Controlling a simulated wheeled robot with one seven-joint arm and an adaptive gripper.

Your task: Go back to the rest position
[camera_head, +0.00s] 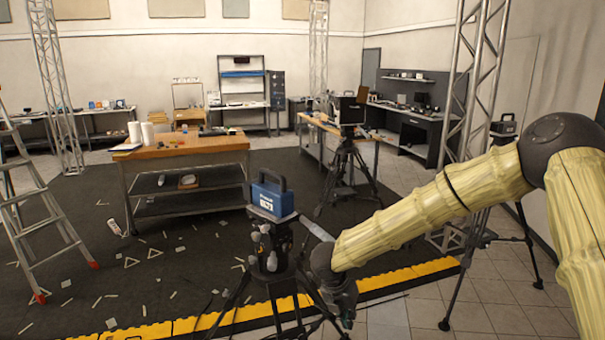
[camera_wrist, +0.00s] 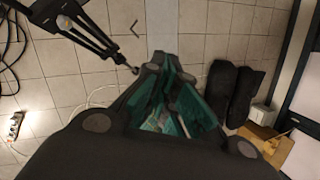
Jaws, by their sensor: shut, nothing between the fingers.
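My gripper (camera_head: 347,318) hangs at the end of my yellow-sleeved arm, low in the middle of the head view, just right of a tripod with a blue box (camera_head: 272,197) on top. In the wrist view my gripper (camera_wrist: 160,68) points at the tiled floor, its dark fingers with teal inner faces drawn together at the tips. Nothing is held in it. Part of the gripper is dark against the dark surroundings in the head view.
A tripod leg (camera_wrist: 85,32) stands close by at upper left in the wrist view. Dark bags (camera_wrist: 232,92), a cardboard box (camera_wrist: 262,140) and a power strip (camera_wrist: 15,125) lie on the floor. A workbench (camera_head: 185,147), a ladder (camera_head: 30,200) and another tripod (camera_head: 346,165) stand beyond.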

